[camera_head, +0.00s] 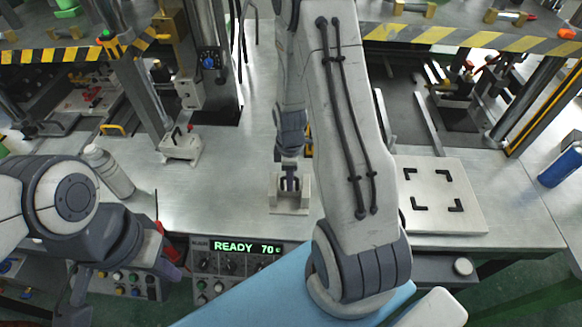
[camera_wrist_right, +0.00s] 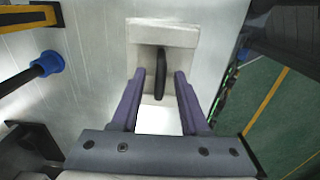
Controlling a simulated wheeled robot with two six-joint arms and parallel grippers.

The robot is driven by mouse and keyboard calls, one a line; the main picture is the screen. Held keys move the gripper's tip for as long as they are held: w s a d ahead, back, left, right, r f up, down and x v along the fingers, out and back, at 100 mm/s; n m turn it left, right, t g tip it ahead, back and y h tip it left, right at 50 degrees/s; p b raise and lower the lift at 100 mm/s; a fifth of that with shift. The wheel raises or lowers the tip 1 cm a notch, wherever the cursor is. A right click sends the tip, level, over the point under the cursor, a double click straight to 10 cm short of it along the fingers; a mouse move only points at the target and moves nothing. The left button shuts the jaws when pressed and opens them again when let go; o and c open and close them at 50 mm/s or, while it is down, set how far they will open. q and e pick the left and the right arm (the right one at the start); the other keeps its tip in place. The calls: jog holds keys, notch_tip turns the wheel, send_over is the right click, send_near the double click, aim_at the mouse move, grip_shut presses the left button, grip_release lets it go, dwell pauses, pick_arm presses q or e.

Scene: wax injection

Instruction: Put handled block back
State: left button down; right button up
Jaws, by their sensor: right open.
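A pale handled block (camera_head: 290,205) sits on the steel table in the middle of the head view, below my right gripper (camera_head: 289,178). In the right wrist view the block (camera_wrist_right: 163,33) has a dark upright handle (camera_wrist_right: 160,72). The right gripper (camera_wrist_right: 160,90) is open, with one purple finger on each side of the handle and a visible gap to both. My left gripper (camera_head: 172,262) hangs at the lower left over the control panel, away from the block; its fingers are too unclear to judge.
A white plate with black corner marks (camera_head: 444,195) lies right of my right arm. Another small pale block (camera_head: 181,146) stands further back left. A grey bottle (camera_head: 108,170) is near my left arm. The control panel (camera_head: 238,262) reads READY 70. Striped-edge machines line the back.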

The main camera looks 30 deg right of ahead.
notch_tip(320, 180, up, 6)
jog(key=shift+f+b, duration=0.25)
jog(key=shift+b, duration=0.1)
jog(key=shift+a+r, duration=0.1)
jog(key=shift+r, duration=0.1)
jog(key=s+a+r+m, duration=0.1)
jog(key=s+a+r, duration=0.1)
jog(key=a+r, duration=0.35)
jog(key=s+a+r, duration=0.2)
jog(key=a+r, duration=0.1)
jog(key=a, duration=0.6)
jog(key=s+a+r, duration=0.2)
jog(key=s+a, duration=0.1)
jog(key=s, duration=0.1)
jog(key=s+a+r+m, duration=0.1)
jog(key=s+a, duration=0.2)
jog(key=s, duration=0.2)
jog(key=s+a+r+m+y, duration=0.1)
jog(key=s+a+r, duration=0.1)
jog(key=s+a, duration=0.1)
jog(key=shift+s+r, duration=0.35)
jog(key=shift+s, duration=0.45)
